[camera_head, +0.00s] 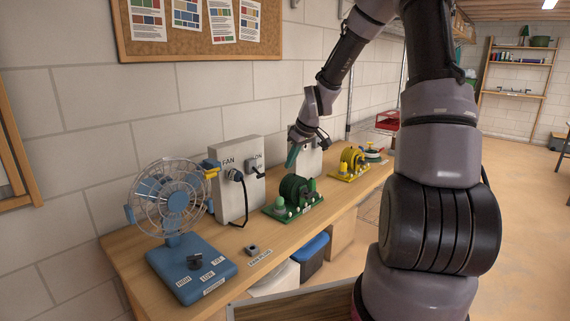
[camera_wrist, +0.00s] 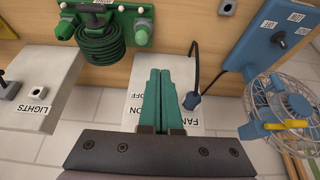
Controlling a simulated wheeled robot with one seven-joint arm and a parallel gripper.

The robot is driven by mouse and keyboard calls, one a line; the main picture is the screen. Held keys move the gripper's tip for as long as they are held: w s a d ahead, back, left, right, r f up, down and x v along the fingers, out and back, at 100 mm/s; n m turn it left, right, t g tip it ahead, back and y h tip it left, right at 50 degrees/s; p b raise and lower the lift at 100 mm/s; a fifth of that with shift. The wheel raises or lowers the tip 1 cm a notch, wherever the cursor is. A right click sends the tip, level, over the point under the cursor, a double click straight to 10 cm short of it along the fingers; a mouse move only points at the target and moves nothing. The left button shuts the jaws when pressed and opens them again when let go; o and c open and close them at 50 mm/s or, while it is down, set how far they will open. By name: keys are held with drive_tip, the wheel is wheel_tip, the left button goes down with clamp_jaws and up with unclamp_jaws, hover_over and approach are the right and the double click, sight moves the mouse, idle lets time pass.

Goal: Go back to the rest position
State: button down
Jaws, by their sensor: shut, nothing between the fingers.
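My gripper (camera_head: 292,158) hangs over the workbench (camera_head: 128,267), above and behind the green cord reel (camera_head: 296,193). In the wrist view its teal fingers (camera_wrist: 160,74) are closed together with nothing between them. They appear in front of the white FAN box (camera_wrist: 140,100) and cover part of its face and labels. In the head view the FAN box (camera_head: 238,180) stands against the wall, with a dark plug (camera_head: 236,175) at its front and a black cable hanging from it. My arm is stretched out over the bench.
A blue desk fan (camera_head: 172,200) stands at the bench's near end. A yellow cord reel (camera_head: 351,163) stands farther along. The LIGHTS box (camera_wrist: 35,90) shows in the wrist view. A corkboard (camera_head: 190,50) hangs on the wall. Open floor (camera_head: 520,190) lies to the right.

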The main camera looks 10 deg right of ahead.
idle(0.3)
drive_tip(key=s+d+r+m+t+h, duration=0.15)
drive_tip(key=s+r+m, duration=0.45)
drive_tip(key=s+r, duration=1.05)
drive_tip(key=s+r+m+t, duration=0.1)
drive_tip(key=s+r+m, duration=0.4)
drive_tip(key=s, duration=0.7)
wheel_tip(320, 180, up, 3)
drive_tip(key=shift+s+a+f, duration=0.1)
drive_tip(key=shift+s+a, duration=0.1)
drive_tip(key=shift+s, duration=0.15)
drive_tip(key=shift+y, duration=0.25)
